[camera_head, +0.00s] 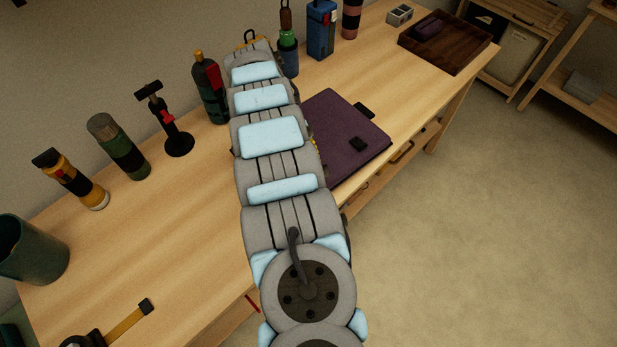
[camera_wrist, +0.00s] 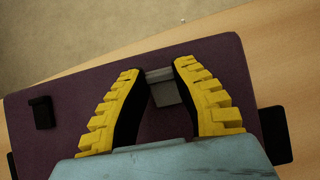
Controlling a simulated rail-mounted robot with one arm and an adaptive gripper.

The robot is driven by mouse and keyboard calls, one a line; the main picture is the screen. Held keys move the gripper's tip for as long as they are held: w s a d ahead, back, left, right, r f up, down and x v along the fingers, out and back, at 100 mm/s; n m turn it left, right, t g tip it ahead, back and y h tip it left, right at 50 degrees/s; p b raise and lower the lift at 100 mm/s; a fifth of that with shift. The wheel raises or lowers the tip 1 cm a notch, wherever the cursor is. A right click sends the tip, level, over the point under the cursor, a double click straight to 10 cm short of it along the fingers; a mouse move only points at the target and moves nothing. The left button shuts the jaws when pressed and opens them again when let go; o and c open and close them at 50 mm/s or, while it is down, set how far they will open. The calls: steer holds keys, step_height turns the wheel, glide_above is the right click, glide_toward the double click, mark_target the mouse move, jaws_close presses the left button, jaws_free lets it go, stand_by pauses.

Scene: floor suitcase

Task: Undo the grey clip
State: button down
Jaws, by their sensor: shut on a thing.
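The grey clip (camera_wrist: 164,89) shows in the wrist view near the far edge of the purple suitcase (camera_wrist: 70,98). My gripper (camera_wrist: 158,71) has its yellow, ridged fingers on either side of the clip, with the tips closed on it. The clip's lower part between the fingers is partly hidden. In the head view the purple suitcase (camera_head: 335,115) lies flat on the wooden bench, partly behind my arm. My arm hides the grey clip and nearly all of my gripper there.
A black clip (camera_wrist: 40,112) sits on the suitcase's other side, and a black part (camera_wrist: 275,134) sticks out at its right edge. On the bench (camera_head: 160,230) stand several bottles and tools, a green bin (camera_head: 35,255) and a dark wooden tray (camera_head: 440,50).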

steer(key=shift+b, duration=0.6)
steer(key=c, duration=0.8)
jaws_free()
steer(key=shift+o, duration=0.2)
steer(key=shift+w+r, duration=0.1)
steer(key=shift+r, duration=0.05)
step_height(320, 180, up, 10)
stand_by(0.5)
